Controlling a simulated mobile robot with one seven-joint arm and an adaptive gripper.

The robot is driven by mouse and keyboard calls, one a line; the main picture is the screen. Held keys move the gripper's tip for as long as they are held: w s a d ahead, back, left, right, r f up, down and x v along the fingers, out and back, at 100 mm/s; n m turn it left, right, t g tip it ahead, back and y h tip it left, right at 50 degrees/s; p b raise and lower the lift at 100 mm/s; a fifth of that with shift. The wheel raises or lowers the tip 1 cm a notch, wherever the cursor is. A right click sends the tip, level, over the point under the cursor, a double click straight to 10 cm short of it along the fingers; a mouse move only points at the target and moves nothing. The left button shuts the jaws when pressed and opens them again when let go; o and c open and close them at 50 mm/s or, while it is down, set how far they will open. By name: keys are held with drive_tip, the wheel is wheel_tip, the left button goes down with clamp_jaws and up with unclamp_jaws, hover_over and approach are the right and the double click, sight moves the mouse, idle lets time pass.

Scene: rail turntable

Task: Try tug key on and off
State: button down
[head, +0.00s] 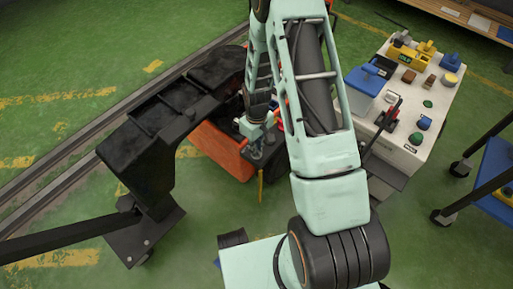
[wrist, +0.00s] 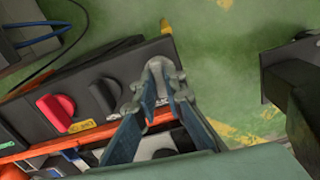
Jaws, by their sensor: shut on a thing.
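The orange tug (head: 218,146) stands beside the rail, partly hidden by my arm. Its dark control panel (wrist: 80,95) carries a red knob (wrist: 56,112) and a black knob (wrist: 106,94) in the wrist view. My gripper (wrist: 164,82) is at the panel's right end, to the right of the black knob. Its fingers come together there on a small thing, likely the tug key, which they hide almost fully. I cannot tell which way the key is turned. In the head view my gripper (head: 254,128) is over the tug's panel, largely behind my arm.
A pale console (head: 414,130) with several coloured controls stands at the right. A blue cart (head: 497,170) is at the far right edge. Rails (head: 60,165) run along the left. Green floor is open at the upper left.

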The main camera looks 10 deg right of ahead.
drive_tip(key=shift+n, duration=0.6)
drive_tip(key=c, duration=2)
unclamp_jaws()
wheel_tip(320, 180, up, 12)
